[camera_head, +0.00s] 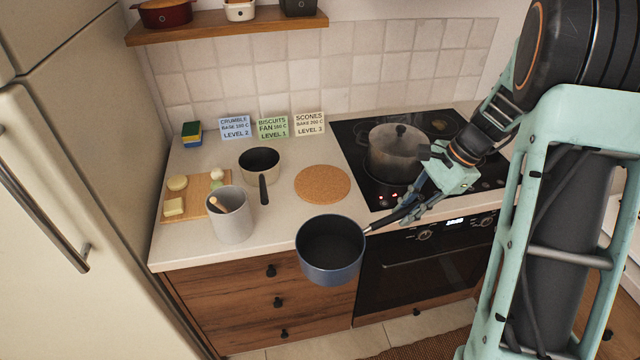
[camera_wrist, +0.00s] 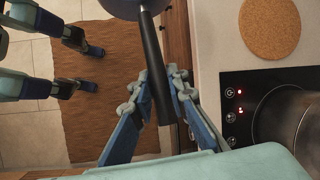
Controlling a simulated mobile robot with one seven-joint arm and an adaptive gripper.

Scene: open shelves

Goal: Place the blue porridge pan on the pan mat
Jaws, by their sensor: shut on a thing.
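The blue porridge pan (camera_head: 329,262) is in the air in front of the counter edge, in the head view. It is roughly level and looks empty inside. My gripper (camera_head: 402,216) is shut on its dark handle, to the right of the pan. In the wrist view the handle (camera_wrist: 155,70) runs between the fingers of my gripper (camera_wrist: 157,95), and only part of the pan (camera_wrist: 122,8) shows at the top edge. The pan mat, a round cork disc (camera_head: 322,184), lies bare on the counter, behind the pan. It also shows in the wrist view (camera_wrist: 269,27).
A lidded steel pot (camera_head: 394,153) stands on the black hob (camera_head: 352,135), right of the mat. A small cream pan (camera_head: 259,162), a grey utensil crock (camera_head: 230,215) and a wooden board (camera_head: 172,211) stand left of it. Three cards (camera_head: 272,128) lean at the back wall.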

